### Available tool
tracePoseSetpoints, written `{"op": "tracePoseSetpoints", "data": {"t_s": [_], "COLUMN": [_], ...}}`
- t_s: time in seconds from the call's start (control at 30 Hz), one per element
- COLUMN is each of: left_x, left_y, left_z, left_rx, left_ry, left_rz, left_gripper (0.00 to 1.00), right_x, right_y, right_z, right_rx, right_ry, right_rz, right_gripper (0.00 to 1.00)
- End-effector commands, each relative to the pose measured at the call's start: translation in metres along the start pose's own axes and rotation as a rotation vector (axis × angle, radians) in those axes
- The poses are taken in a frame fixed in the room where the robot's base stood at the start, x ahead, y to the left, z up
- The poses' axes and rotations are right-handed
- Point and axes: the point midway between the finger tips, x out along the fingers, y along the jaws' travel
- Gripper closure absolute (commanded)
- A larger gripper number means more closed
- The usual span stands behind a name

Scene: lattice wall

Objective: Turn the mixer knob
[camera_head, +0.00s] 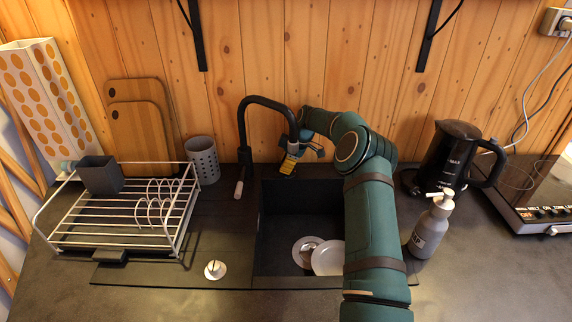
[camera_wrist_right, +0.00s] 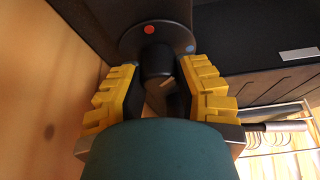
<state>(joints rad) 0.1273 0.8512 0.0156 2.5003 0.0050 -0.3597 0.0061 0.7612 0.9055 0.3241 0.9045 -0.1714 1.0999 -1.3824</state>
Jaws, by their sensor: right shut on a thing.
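The black mixer tap (camera_head: 243,135) stands at the back of the sink, with a tall curved neck. In the right wrist view the dark mixer knob (camera_wrist_right: 157,62) juts from a round black plate with a red dot and a blue dot. My right gripper (camera_head: 288,160), with yellow finger pads, is at the tap's downturned end in the head view. In the wrist view my right gripper (camera_wrist_right: 160,85) has its fingers on both sides of the knob and is shut on it. In the head view the knob is hidden. My left gripper is not in view.
The dark sink (camera_head: 280,225) holds white dishes (camera_head: 327,257). A wire dish rack (camera_head: 125,215) and a grey perforated cup (camera_head: 203,160) stand left. A soap bottle (camera_head: 430,228) and a black kettle (camera_head: 448,155) stand right of my arm. The wooden wall (camera_head: 330,60) is close behind.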

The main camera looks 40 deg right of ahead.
Motion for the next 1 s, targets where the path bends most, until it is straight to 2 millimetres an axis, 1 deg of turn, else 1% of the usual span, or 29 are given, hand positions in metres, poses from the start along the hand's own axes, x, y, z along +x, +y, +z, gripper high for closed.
{"op": "tracePoseSetpoints", "data": {"t_s": [0.03, 0.2, 0.67, 0.7, 0.77, 1.0], "left_x": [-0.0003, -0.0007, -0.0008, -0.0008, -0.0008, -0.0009], "left_y": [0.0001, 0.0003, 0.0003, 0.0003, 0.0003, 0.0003], "left_z": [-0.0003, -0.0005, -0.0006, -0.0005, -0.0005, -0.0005], "left_rx": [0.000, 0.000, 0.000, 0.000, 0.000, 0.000], "left_ry": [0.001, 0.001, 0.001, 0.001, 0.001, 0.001], "left_rz": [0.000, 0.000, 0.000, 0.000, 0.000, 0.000], "left_gripper": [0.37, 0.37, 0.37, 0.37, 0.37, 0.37], "right_x": [0.0029, 0.0028, 0.0032, 0.0033, 0.0032, 0.0015], "right_y": [-0.0013, -0.0015, -0.0018, -0.0018, -0.0017, -0.0008], "right_z": [0.0005, 0.0005, 0.0007, 0.0007, 0.0006, 0.0002], "right_rx": [-0.016, -0.052, -0.064, -0.063, -0.063, -0.063], "right_ry": [-0.001, -0.002, -0.002, -0.002, -0.002, -0.001], "right_rz": [-0.013, -0.028, -0.033, -0.034, -0.033, -0.029], "right_gripper": [1.00, 1.00, 1.00, 0.55, 0.35, 0.35]}}
